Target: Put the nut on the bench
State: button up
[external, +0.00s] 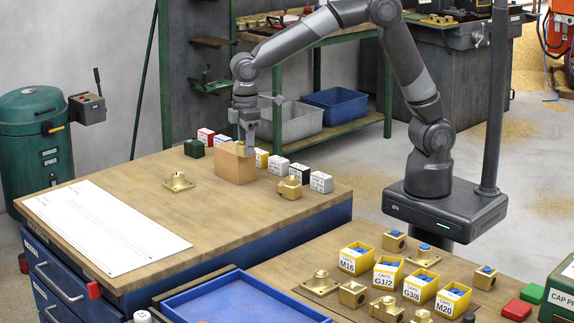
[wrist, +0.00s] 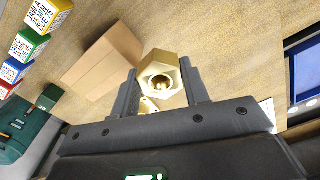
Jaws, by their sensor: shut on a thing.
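My gripper (external: 247,138) is low over the far part of the wooden bench (external: 225,225), beside a plain brown block (external: 235,166). In the wrist view my gripper (wrist: 160,80) is shut on a brass hex nut (wrist: 157,67), with one finger on each side. The nut's round hole faces the camera. The brown block (wrist: 104,62) lies just left of the nut in this view. In the external view the nut is mostly hidden at the fingers, and I cannot tell whether it touches the bench.
Brass fittings (external: 177,182) and (external: 289,188) stand on the bench. A row of labelled boxes (external: 279,167) runs along its back edge. A white sheet (external: 105,225) covers the left. Bare wood lies in the middle and front. A second table holds yellow cap boxes (external: 388,272).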

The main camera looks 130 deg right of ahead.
jog(key=shift+s+d+r, duration=0.25)
jog(key=shift+s+r, duration=0.05)
jog(key=w+a+f+n, duration=0.1)
jog(key=w+a+n, duration=0.1)
jog(key=a, duration=0.5)
jog(key=w+a+f+n, duration=0.1)
jog(key=a+n, duration=0.1)
jog(key=a, duration=0.6)
jog(key=n, duration=1.2)
send_over(454, 273)
notch_tip(454, 273, down, 13)
jog(key=shift+d+r, duration=0.15)
jog(key=shift+f, duration=2.05)
jog(key=shift+f, duration=0.1)
